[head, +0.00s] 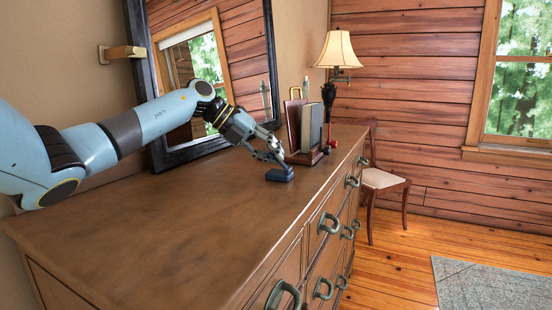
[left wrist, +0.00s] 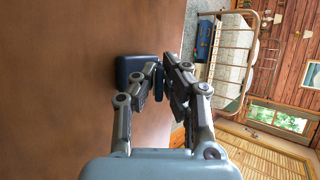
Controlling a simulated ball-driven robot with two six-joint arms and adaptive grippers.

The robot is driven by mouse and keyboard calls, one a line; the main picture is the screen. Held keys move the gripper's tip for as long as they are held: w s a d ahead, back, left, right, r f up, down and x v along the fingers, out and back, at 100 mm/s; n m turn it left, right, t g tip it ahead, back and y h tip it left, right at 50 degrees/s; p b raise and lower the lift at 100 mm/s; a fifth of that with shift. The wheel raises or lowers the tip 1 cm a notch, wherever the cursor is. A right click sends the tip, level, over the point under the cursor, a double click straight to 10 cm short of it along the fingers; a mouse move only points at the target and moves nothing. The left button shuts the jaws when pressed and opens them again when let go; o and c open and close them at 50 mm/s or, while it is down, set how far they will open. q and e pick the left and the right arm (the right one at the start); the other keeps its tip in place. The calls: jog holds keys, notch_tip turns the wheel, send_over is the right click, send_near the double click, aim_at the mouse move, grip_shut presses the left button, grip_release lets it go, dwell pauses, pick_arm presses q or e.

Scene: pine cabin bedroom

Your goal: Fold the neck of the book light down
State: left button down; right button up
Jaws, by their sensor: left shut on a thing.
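The book light (head: 279,175) is a small dark blue thing standing on the brown dresser top, near its front edge. Its block-like base also shows in the left wrist view (left wrist: 128,68), just left of the fingertips. My left gripper (head: 273,156) reaches down to it from the upper left and is shut on the book light. In the left wrist view the fingers (left wrist: 165,65) close together beside the base. The fingers mostly hide the neck, so its angle cannot be told. My right gripper is in neither view.
The dresser top (head: 180,230) is clear on the near side. Behind the book light stand a book holder with upright books (head: 311,127) and a lamp with a cream shade (head: 338,50). A dark-framed mirror (head: 262,60) leans at the wall. A chair (head: 384,180) stands beyond.

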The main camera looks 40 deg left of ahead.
pick_arm(q)
jog(key=shift+s+a+f+n+t+h+b, duration=0.1)
jog(key=shift+a+f+n+t+h+b, duration=0.2)
jog(key=shift+f+t+h+b, duration=0.4)
jog(key=shift+r+h, duration=0.15)
jog(key=shift+h, duration=0.15)
jog(key=c, duration=1.4)
grip_release()
jog(key=shift+c, duration=0.2)
